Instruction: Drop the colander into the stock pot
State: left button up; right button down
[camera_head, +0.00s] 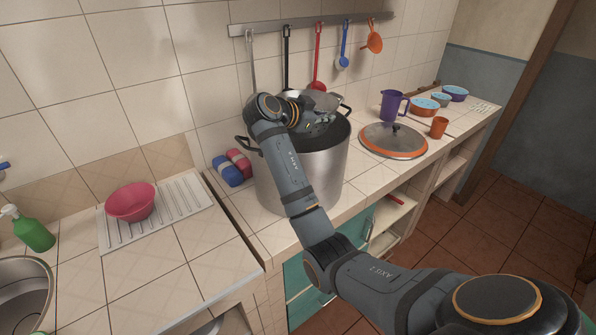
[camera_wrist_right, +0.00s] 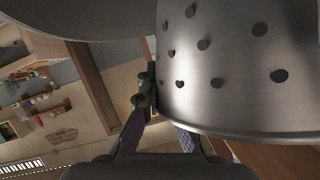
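The colander (camera_wrist_right: 235,75) is bare metal with round holes and fills the right of the right wrist view. In the head view a part of the colander (camera_head: 322,101) shows behind my right gripper (camera_head: 325,122), over the mouth of the stock pot. My right gripper (camera_wrist_right: 156,108) has a finger on each side of the colander's wall and is shut on it. The stock pot (camera_head: 328,172) is a large steel pot standing upright on the counter. My right arm hides much of its front and rim. My left gripper is not in view.
A lid with an orange rim (camera_head: 393,140) lies right of the pot, near an orange cup (camera_head: 438,127) and a purple jug (camera_head: 394,104). Blue and red rolls (camera_head: 228,172) lie left of the pot. Utensils hang from a rail (camera_head: 310,23) above.

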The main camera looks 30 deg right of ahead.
jog(key=shift+s+f, duration=0.1)
jog(key=shift+s, duration=0.05)
jog(key=c, duration=1.9)
grip_release()
jog(key=o, duration=0.5)
jog(key=shift+c, duration=0.2)
jog(key=shift+a, duration=0.2)
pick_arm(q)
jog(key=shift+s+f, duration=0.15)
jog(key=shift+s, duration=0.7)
pick_arm(e)
jog(key=v, duration=1.1)
jog(key=shift+a+r, duration=0.25)
jog(key=shift+s, duration=0.1)
